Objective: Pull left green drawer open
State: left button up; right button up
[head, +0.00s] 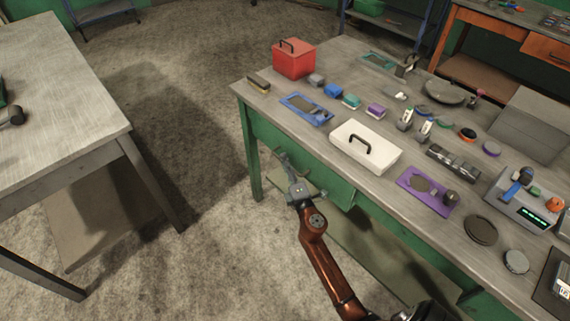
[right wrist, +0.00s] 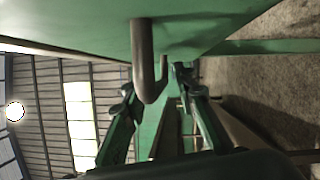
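The green drawer front (head: 268,132) is under the near edge of the workbench in the head view. In the right wrist view, the green panel (right wrist: 85,35) fills the top, with a grey hooked handle (right wrist: 143,45) standing out from it. My right gripper (head: 284,160) is in front of the green front, partly blending with it in the head view. In the right wrist view its two fingers (right wrist: 155,82) are spread apart, with the handle's bent end between them. Contact with the handle cannot be told. My left gripper is not in view.
The workbench top (head: 268,105) carries a red box (head: 293,62), a white case (head: 376,152), a blue tray (head: 291,101), a purple tray (head: 408,178) and several small items. Another table (head: 60,90) stands at the left. Bare floor lies between the tables.

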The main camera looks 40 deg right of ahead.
jog(key=shift+c, duration=0.2)
grip_shut()
dwell(0.6)
